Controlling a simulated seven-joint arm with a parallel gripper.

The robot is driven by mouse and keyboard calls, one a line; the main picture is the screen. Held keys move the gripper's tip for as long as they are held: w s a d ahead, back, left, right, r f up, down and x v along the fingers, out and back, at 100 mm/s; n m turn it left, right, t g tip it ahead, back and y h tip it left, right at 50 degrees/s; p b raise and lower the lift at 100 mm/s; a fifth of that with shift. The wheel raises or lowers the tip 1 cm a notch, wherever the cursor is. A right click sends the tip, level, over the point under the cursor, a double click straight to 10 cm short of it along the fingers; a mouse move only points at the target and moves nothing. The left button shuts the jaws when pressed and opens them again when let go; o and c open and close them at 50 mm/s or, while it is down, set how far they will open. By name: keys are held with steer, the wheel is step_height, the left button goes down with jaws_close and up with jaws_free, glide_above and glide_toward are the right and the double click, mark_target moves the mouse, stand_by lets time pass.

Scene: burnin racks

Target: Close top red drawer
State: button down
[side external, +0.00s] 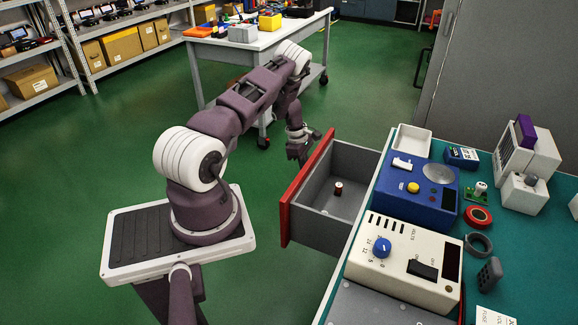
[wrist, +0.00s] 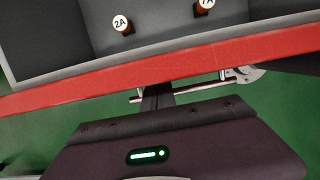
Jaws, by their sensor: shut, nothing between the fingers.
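The top red drawer (side external: 305,190) stands pulled out from the left side of the teal-topped bench. Its grey inside is exposed. In the wrist view its red front (wrist: 180,65) runs across the picture as a band. My gripper (side external: 302,157) is outside the drawer, near the far end of the red front. In the wrist view my gripper (wrist: 157,94) is shut and empty, with its fingertips right by the outer face of the front. I cannot tell whether they touch it.
A small red-brown cylinder (side external: 338,188) lies in the drawer; the wrist view shows two pieces labelled 2A (wrist: 122,23) and 7A or 1A (wrist: 206,5). A blue device (side external: 415,195) and a cream meter (side external: 405,258) stand on the bench (side external: 520,250).

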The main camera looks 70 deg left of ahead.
steer(key=w+d, duration=1.3)
steer(key=shift+w+d, duration=0.15)
steer(key=v, duration=1)
steer(key=s+a+f+t+h, duration=0.2)
steer(key=s+a, duration=0.5)
steer(key=a, duration=0.1)
steer(key=x, duration=0.3)
steer(key=w+x, duration=0.1)
steer(key=x, duration=0.3)
steer(key=d+r+x, duration=0.1)
steer(key=x, duration=0.3)
steer(key=shift+w, duration=0.3)
steer(key=shift+w+d+r, duration=0.1)
steer(key=shift+w+d, duration=0.2)
steer(key=shift+w, duration=0.05)
